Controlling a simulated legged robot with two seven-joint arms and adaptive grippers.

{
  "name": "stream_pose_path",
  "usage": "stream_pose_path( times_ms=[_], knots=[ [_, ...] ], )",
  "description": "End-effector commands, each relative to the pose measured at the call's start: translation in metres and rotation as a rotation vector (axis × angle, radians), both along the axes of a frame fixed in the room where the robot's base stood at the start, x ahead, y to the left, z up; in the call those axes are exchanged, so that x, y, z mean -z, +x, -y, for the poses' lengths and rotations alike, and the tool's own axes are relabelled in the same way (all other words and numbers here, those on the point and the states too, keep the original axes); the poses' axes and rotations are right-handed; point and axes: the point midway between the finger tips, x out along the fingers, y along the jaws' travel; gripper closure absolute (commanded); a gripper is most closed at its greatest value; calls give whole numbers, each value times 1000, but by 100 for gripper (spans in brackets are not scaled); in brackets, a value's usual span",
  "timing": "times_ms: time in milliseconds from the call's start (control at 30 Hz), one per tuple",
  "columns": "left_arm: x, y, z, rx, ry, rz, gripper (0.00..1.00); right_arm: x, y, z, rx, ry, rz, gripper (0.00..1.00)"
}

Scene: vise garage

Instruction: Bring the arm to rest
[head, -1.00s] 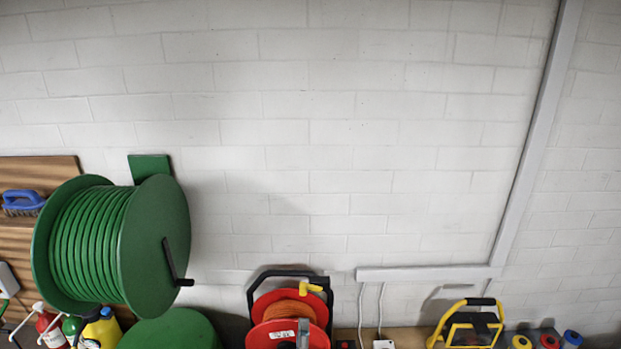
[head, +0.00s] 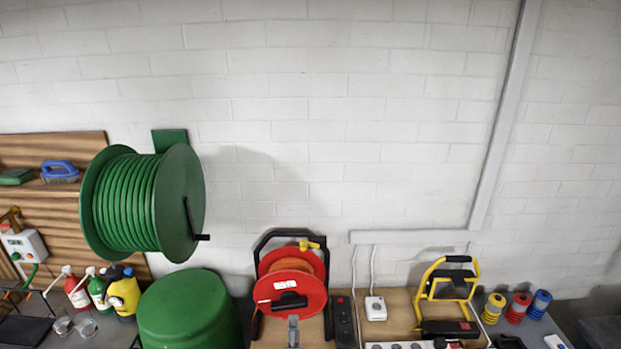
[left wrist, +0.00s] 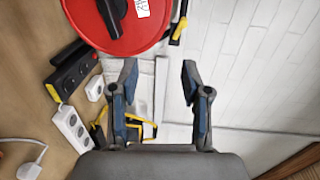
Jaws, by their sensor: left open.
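My left gripper (left wrist: 160,82) is open in the left wrist view, its two blue-padded fingers apart with nothing between them. In the head view only a small grey piece of it (head: 293,330) shows at the bottom edge, in front of the red cable reel (head: 285,284). The reel also shows at the top of the left wrist view (left wrist: 118,25). I cannot tell the distance between them. Most of the left arm is out of the picture, and my right gripper is not in view.
A green hose reel (head: 130,205) hangs on the wall above a green drum (head: 185,315). Spray bottles (head: 122,292) stand at left. A yellow work lamp (head: 447,288), power strips (head: 343,322) and several coloured spools (head: 518,308) sit at right. The upper wall is bare.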

Motion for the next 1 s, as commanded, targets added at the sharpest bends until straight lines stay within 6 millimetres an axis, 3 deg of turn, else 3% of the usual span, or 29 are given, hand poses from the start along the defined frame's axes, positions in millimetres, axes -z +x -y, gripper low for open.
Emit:
stream_pose_path(
  times_ms=[167,367,467,600,700,1000],
  knots=[
    [39,-14,-23,-40,-129,-106,53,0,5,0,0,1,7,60],
    [98,-47,-58,-129,-341,-277,53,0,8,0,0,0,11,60],
    [137,-76,-80,-204,-481,-393,53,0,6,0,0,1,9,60],
    [192,-135,-113,-360,-708,-577,53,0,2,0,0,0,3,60],
    [219,-177,-131,-473,-838,-682,53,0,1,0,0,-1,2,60],
    [256,-279,-162,-764,-1079,-890,53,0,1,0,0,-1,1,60]
  ],
)
